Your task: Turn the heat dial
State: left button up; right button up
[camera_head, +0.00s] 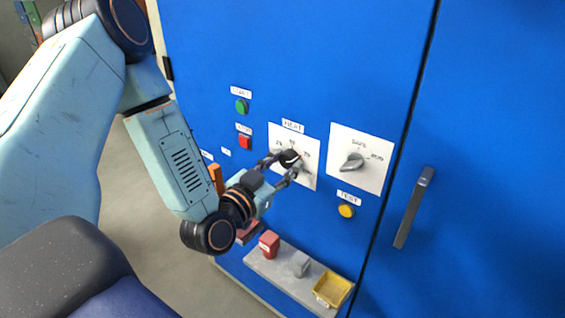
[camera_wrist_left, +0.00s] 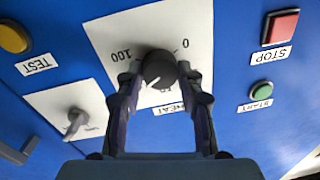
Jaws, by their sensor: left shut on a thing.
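The heat dial (camera_head: 290,158) is a black round knob on a white plate marked HEAT on the blue cabinet front. In the left wrist view the dial (camera_wrist_left: 159,70) sits between my two fingers, with a white pointer line on its face and the marks 0 and 100 on the plate. My left gripper (camera_head: 281,168) is shut on the dial, one finger on each side of it; it also shows in the left wrist view (camera_wrist_left: 160,80). The fingers and wrist cover part of the plate's scale in the head view. My right gripper is not in view.
A second plate with a grey selector switch (camera_head: 352,162) is right of the dial. A green button (camera_head: 241,106), red button (camera_head: 245,142) and yellow button (camera_head: 346,211) are nearby. Below, a grey shelf (camera_head: 283,276) carries a red block (camera_head: 269,243), a grey block (camera_head: 300,263) and a yellow tray (camera_head: 332,301).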

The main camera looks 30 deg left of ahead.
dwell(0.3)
pick_arm(q)
jog(key=o, duration=1.2)
jog(key=shift+c, duration=0.2)
jog(key=s, duration=0.7)
jog(key=shift+s, duration=0.25)
